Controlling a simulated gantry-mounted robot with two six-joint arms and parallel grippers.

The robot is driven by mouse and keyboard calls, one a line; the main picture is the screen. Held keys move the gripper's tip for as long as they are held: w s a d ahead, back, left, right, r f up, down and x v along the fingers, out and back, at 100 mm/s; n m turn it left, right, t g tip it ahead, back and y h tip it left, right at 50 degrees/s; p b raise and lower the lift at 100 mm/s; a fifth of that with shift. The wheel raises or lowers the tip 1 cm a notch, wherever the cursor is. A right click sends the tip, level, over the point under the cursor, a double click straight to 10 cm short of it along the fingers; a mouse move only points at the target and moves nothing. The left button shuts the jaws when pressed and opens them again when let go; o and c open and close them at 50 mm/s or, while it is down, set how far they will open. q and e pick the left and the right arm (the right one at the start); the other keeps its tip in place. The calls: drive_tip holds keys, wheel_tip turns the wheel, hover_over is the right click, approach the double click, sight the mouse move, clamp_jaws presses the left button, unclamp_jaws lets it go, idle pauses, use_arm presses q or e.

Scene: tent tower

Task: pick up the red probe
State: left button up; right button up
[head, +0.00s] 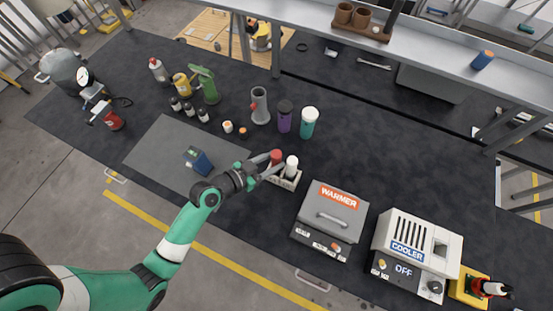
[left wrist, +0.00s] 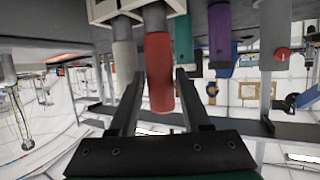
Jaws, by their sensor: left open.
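The red probe (head: 276,156) stands upright beside a white probe (head: 292,164) in a small light-coloured holder (head: 287,182) on the dark bench. My left gripper (head: 272,168) reaches in from the left at the red probe, with its fingers open. In the left wrist view, which shows the scene upside down, the red probe (left wrist: 160,75) lies between the two open fingers of my left gripper (left wrist: 160,80). The white probe (left wrist: 124,65) is just outside the left finger there. I cannot tell whether the fingers touch the red probe. My right gripper is not in view.
The grey warmer (head: 332,215) and white cooler (head: 415,246) stand right of the holder. A teal-bodied bottle (head: 308,124) and a purple one (head: 284,118) stand behind it. A blue device (head: 198,160) is on the grey mat (head: 160,150) to the left.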

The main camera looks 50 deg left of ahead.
use_arm(q)
clamp_jaws()
drive_tip(key=shift+r, duration=0.1)
idle(0.3)
